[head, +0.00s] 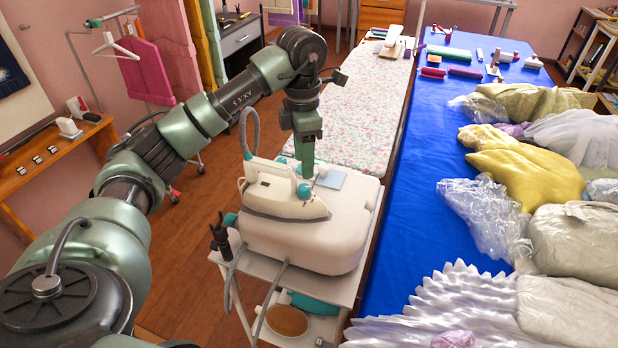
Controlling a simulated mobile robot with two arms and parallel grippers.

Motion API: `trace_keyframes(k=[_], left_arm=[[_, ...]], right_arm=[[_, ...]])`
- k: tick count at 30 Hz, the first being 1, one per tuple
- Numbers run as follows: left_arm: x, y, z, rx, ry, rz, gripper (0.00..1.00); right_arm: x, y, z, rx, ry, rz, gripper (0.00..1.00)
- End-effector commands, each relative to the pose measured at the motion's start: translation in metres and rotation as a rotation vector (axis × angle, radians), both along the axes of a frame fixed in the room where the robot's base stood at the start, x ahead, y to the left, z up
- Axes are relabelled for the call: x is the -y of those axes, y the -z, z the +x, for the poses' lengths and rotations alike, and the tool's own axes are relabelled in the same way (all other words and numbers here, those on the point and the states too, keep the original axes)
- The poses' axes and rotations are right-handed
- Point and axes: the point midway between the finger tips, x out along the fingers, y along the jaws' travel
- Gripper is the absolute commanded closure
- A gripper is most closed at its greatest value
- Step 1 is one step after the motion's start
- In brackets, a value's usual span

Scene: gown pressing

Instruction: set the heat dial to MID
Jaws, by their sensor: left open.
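A white steam iron (283,197) with teal parts rests on top of a cream boiler station (318,232). A small round teal knob (304,190) shows on the iron, and another teal knob (230,219) sits at the station's left end. I cannot tell which is the heat dial, and no MID mark is readable. My left gripper (305,172) points straight down just above the iron's teal knob. It is open; its fingertips are small in view, and I cannot tell whether they touch the knob. My right gripper is not in view.
The station stands on a white trolley (342,292) with a lower shelf. A grey hose (246,130) loops up beside the iron. A floral ironing board (363,110) lies behind. The blue table (408,212) to the right carries garments and plastic-wrapped bundles (577,245).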

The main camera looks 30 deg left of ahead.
Motion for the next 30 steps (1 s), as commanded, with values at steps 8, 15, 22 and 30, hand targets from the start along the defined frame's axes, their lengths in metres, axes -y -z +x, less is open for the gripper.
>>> trace_keyframes(k=[8, 15, 22, 30], left_arm=[[0.002, 0.043, -0.003, -0.007, 0.001, -0.002, 0.52], [0.003, 0.068, -0.003, -0.003, 0.001, -0.004, 0.52], [0.003, 0.072, -0.003, -0.002, 0.002, -0.004, 0.52], [0.004, 0.072, -0.003, -0.002, 0.001, -0.004, 1.0]], right_arm=[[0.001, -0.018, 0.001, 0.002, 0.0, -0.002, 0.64], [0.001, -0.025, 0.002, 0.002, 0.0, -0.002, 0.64], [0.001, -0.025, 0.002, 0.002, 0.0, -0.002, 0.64], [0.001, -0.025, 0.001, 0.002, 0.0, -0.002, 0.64]])
